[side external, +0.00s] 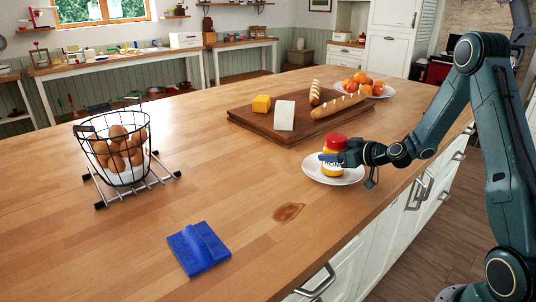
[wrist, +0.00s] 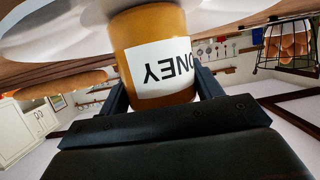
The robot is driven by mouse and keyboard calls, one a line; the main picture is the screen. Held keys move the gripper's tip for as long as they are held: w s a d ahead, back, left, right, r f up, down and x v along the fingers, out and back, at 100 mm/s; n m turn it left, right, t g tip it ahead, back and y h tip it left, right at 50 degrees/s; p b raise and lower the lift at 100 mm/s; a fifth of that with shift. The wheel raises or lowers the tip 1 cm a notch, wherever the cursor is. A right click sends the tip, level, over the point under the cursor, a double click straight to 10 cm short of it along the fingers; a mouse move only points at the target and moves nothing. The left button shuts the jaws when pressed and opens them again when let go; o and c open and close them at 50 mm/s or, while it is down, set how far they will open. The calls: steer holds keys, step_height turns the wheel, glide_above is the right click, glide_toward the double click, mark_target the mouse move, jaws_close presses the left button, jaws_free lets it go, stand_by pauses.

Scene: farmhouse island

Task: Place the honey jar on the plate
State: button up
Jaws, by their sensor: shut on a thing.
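The honey jar (side external: 333,160) has a red lid and a yellow body with a white label. It is upright over the white plate (side external: 345,179) near the right edge of the island. My gripper (side external: 332,158) is shut on the jar from the right. In the wrist view the jar (wrist: 158,55) sits between my two fingers, its label upside down, with the white plate (wrist: 50,38) by its base. The jar appears to stand on the plate, though I cannot tell if its base fully touches it.
A wooden board (side external: 258,119) with cheese and bread lies behind the plate. A plate of oranges (side external: 378,91) is at the back. A wire egg basket (side external: 148,165) stands on a rack at left. The middle of the counter is clear.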

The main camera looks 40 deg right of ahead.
steer(key=shift+f, duration=0.1)
stand_by(0.3)
steer(key=o, duration=1.4)
steer(key=shift+c, duration=0.2)
steer(key=v, duration=1.2)
